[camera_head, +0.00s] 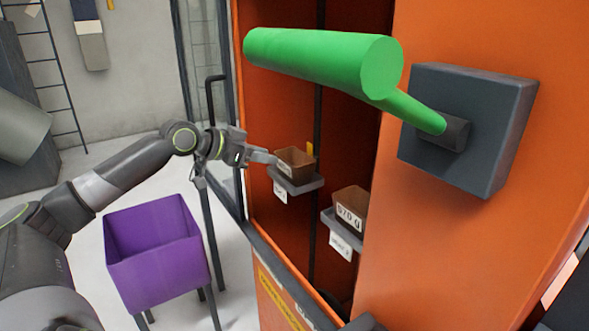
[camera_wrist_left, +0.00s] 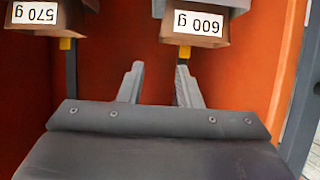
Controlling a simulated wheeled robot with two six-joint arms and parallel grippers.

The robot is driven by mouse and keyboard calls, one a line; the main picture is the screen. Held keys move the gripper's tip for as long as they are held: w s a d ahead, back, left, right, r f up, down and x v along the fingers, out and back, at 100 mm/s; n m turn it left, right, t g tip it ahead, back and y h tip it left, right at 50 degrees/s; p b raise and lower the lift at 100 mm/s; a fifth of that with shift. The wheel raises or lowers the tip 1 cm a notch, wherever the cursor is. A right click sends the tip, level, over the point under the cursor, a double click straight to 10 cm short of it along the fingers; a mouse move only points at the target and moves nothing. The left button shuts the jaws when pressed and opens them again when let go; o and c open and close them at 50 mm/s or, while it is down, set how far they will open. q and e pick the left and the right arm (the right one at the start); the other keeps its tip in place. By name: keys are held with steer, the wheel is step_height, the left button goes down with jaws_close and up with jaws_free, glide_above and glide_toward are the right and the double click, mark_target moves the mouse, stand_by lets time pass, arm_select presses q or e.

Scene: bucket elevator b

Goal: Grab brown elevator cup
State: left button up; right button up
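Two brown elevator cups sit on grey brackets inside the orange elevator shaft. The left cup (camera_head: 295,158) is upper and farther; the right cup (camera_head: 353,203) is nearer, with a weight label. In the left wrist view, upside down, one cup (camera_wrist_left: 195,44) reads 600 g and another (camera_wrist_left: 38,29) reads 570 g. My left gripper (camera_head: 266,158) reaches in from the left, just beside the left cup. In its wrist view, the fingers (camera_wrist_left: 160,80) are apart with nothing between them; the 600 g cup is beyond the right finger. My right gripper is not seen.
A purple bin (camera_head: 158,262) stands on the floor below my left arm. A large green handle (camera_head: 325,62) on a grey box (camera_head: 478,130) juts out from the orange housing (camera_head: 470,235), above and right of the cups. The shaft's frame edge borders the opening.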

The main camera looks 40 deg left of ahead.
mark_target(306, 165)
arm_select(q)
steer(key=shift+p+x, duration=1.45)
steer(key=shift+x, duration=5.75)
jaws_close()
steer(key=shift+s+r, duration=0.1)
